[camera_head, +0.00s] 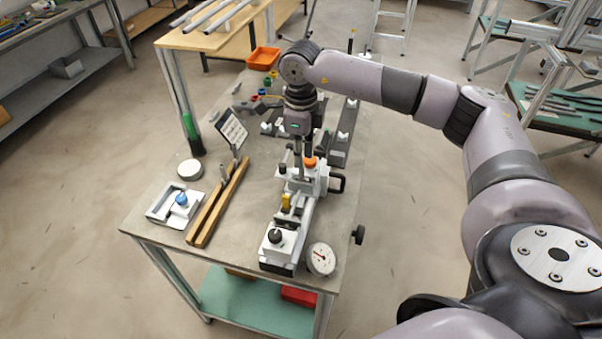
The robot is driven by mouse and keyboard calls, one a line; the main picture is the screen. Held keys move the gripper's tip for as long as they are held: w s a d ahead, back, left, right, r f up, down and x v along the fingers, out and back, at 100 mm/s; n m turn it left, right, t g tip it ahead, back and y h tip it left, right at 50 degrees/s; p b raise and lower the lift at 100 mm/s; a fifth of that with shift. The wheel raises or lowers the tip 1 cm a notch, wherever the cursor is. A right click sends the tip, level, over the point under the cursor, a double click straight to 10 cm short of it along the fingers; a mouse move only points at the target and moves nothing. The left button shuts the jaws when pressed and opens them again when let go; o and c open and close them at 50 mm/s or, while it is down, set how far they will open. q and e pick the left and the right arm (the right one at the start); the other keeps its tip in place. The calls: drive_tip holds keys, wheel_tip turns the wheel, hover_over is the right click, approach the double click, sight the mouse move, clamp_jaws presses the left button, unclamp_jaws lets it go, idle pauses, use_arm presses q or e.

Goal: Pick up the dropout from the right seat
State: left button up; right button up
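My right gripper (301,150) points down over the far end of the frame jig, just behind a carriage with an orange knob (310,162). Its fingers are small and partly merged with the jig, so I cannot tell whether they are open or hold anything. The jig (293,218) is a long grey and white rail on the workbench. It carries a yellow part (286,201) and a black knob (276,236). I cannot clearly pick out the dropout or its seat; the gripper and jig parts may hide them. My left gripper is not in view.
The workbench (258,200) also bears wooden bars (218,203), a white fixture with a blue knob (181,200), a dial gauge (321,259), a round white disc (190,169), a tilted panel (232,130) and an orange bin (263,58). Dark plates with white blocks (348,112) lie behind the jig.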

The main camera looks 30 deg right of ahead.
sight(301, 177)
drive_tip(key=shift+s+f, duration=0.1)
drive_tip(key=shift+f, duration=0.1)
wheel_tip(301, 177, down, 4)
drive_tip(key=p, duration=0.3)
drive_tip(key=shift+d+f, duration=0.1)
drive_tip(key=shift+f, duration=0.4)
drive_tip(key=shift+c, duration=0.4)
clamp_jaws()
